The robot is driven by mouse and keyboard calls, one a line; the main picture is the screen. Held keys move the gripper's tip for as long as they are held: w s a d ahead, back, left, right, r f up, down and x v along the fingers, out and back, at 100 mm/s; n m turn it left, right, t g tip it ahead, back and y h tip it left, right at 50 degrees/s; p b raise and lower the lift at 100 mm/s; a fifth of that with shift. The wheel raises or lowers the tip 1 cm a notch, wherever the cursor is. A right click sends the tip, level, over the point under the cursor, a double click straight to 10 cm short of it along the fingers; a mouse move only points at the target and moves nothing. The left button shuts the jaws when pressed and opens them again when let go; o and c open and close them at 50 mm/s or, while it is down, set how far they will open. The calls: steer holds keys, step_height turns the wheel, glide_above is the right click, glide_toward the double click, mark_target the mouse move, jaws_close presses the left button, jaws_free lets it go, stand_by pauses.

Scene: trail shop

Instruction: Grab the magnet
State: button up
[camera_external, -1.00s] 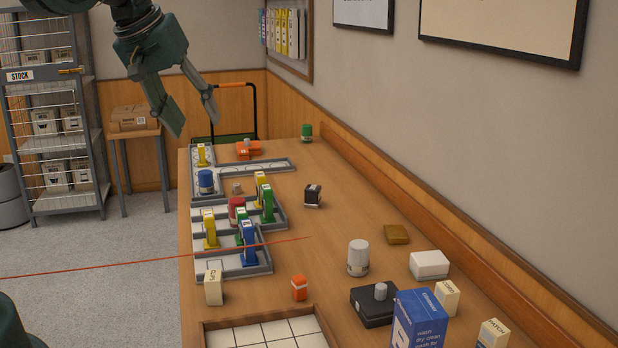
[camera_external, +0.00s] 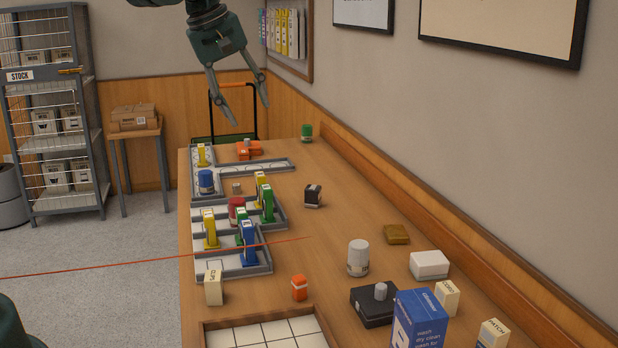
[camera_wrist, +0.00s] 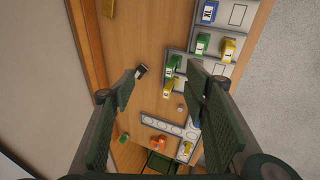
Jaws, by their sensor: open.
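No object is clearly marked as the magnet. A small grey piece (camera_external: 236,188) lies on the wooden table between two grey trays; it also shows in the wrist view (camera_wrist: 181,107). Two other small grey pieces show in the external view: one on a black box (camera_external: 380,291), one on an orange item (camera_external: 247,142). My gripper (camera_external: 250,113) is open and empty, high above the far part of the table. In the wrist view its spread fingers (camera_wrist: 160,82) frame the table below, touching nothing.
Grey trays (camera_external: 265,258) along the left edge hold upright coloured tags and jars. A small black box (camera_external: 313,200) stands mid-table. A white jar (camera_external: 358,258), blue carton (camera_external: 419,322) and several boxes fill the near right. The wall bounds the right side.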

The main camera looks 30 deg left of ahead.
steer(key=w+f+n, duration=0.3)
steer(key=w+f, duration=0.1)
steer(key=w, duration=0.5)
steer(key=n+g+h, duration=0.3)
steer(key=n, duration=0.5)
glide_above(311, 187)
steer(key=a, duration=0.3)
step_height(311, 187, down, 23)
steer(key=shift+d+r+b, duration=0.15)
steer(key=shift+d+b, duration=0.1)
steer(key=shift+b, duration=0.05)
steer(key=shift+d+f+y, duration=0.15)
steer(key=shift+d+f, duration=0.1)
steer(key=shift+f, duration=0.35)
steer(key=shift+d+f+y, duration=0.15)
steer(key=shift+d+f, duration=0.1)
steer(key=shift+f, duration=0.3)
steer(key=shift+f, duration=0.15)
steer(key=shift+b+x, duration=0.7)
steer(key=shift+x, duration=1.8)
